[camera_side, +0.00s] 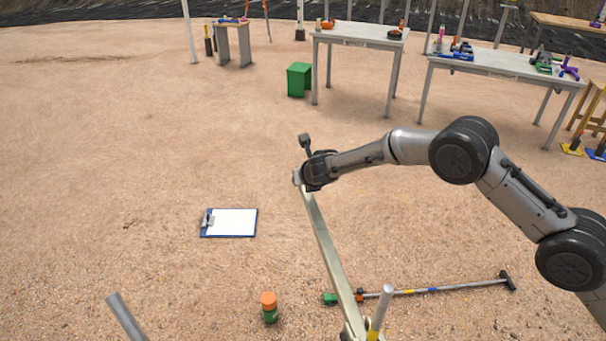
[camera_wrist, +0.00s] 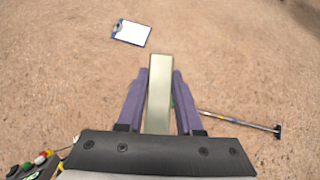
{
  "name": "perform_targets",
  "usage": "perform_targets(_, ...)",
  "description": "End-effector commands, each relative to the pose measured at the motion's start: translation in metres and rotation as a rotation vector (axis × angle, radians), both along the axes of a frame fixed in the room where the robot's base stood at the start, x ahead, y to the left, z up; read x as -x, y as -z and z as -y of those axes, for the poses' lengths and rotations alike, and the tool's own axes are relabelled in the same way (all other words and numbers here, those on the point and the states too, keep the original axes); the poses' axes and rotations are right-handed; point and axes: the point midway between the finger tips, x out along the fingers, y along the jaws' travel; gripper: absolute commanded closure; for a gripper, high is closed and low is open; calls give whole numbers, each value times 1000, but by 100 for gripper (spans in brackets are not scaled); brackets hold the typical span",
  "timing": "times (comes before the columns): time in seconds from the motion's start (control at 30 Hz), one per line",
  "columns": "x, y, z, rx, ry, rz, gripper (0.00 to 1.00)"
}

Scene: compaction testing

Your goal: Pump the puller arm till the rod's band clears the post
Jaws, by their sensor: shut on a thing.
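The puller arm (camera_side: 328,245) is a long pale beige bar, rising at a slant from the bottom edge of the side view. My gripper (camera_side: 299,178) is shut on its upper end. In the wrist view the bar (camera_wrist: 160,95) lies between the two purple fingers of my gripper (camera_wrist: 160,74). A grey rod (camera_side: 386,300) stands slightly tilted by the bar's lower end, with a yellow band (camera_side: 374,332) at the bottom edge. The puller's base is cut off below the side view. I cannot make out the post, or whether the band is clear of it.
A clipboard (camera_side: 230,223) lies on the ground to the left. An orange-capped green bottle (camera_side: 269,307) stands near the bar. A long grey tool (camera_side: 450,288) lies to the right. A grey tube (camera_side: 125,317) juts up at lower left. Tables (camera_side: 360,33) stand far back.

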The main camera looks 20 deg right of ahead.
Motion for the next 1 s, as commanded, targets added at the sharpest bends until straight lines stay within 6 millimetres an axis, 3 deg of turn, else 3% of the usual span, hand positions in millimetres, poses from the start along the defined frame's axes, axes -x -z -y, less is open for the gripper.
perform_targets(0.37, 1, 5, -1, 0, -4, -8, 100)
perform_targets(0.4, 2, 5, -1, 0, -4, -8, 62)
perform_targets(0.57, 1, 4, -1, 0, -3, -7, 35)
perform_targets(1.0, 7, -5, -2, -1, -1, -4, 35)
